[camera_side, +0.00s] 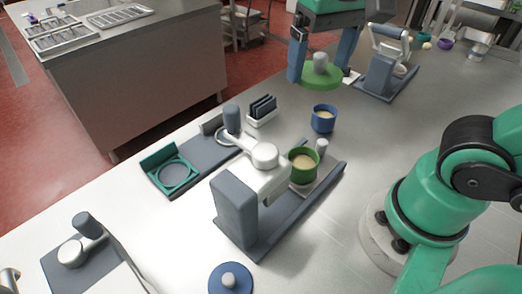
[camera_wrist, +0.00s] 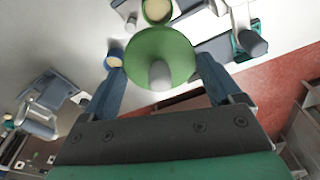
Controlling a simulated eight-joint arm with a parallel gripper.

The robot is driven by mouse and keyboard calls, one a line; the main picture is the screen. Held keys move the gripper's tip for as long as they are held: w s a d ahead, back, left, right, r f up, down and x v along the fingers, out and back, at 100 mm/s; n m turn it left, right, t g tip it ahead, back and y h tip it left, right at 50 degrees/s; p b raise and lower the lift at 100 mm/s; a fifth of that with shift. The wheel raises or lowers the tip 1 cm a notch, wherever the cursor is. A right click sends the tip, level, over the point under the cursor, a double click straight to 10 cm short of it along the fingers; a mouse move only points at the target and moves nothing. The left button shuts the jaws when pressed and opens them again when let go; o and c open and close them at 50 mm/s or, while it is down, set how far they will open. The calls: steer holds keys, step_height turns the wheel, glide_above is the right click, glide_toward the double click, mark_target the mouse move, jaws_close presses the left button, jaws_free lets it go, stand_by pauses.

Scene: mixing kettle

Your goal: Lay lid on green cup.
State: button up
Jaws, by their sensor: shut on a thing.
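My gripper (camera_side: 320,78) is shut on the green lid (camera_side: 321,83), one blue finger on each side of its rim. The lid is a flat disc with a grey knob on top, held roughly level in the air at the back. The lid fills the middle of the wrist view (camera_wrist: 152,45) between the fingers of my gripper (camera_wrist: 160,68). The green cup (camera_side: 303,172) holds tan contents and stands uncovered on the stand of a grey and white machine, apart from the lid. In the wrist view the green cup (camera_wrist: 157,12) shows just beyond the lid, partly hidden.
A blue cup (camera_side: 324,119) with tan contents stands between the lid and the green cup. The machine's grey post (camera_side: 236,208) and white head (camera_side: 265,155) rise beside the green cup. A blue lid (camera_side: 230,279), a teal ring holder (camera_side: 153,160) and a rack (camera_side: 262,109) are around.

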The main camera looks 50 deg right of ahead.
step_height(320, 180, down, 15)
steer(key=shift+r, duration=0.2)
stand_by(0.5)
steer(key=shift+f, duration=0.55)
stand_by(1.5)
steer(key=o, duration=1)
steer(key=shift+c, duration=0.2)
steer(key=shift+r, duration=0.15)
step_height(320, 180, up, 7)
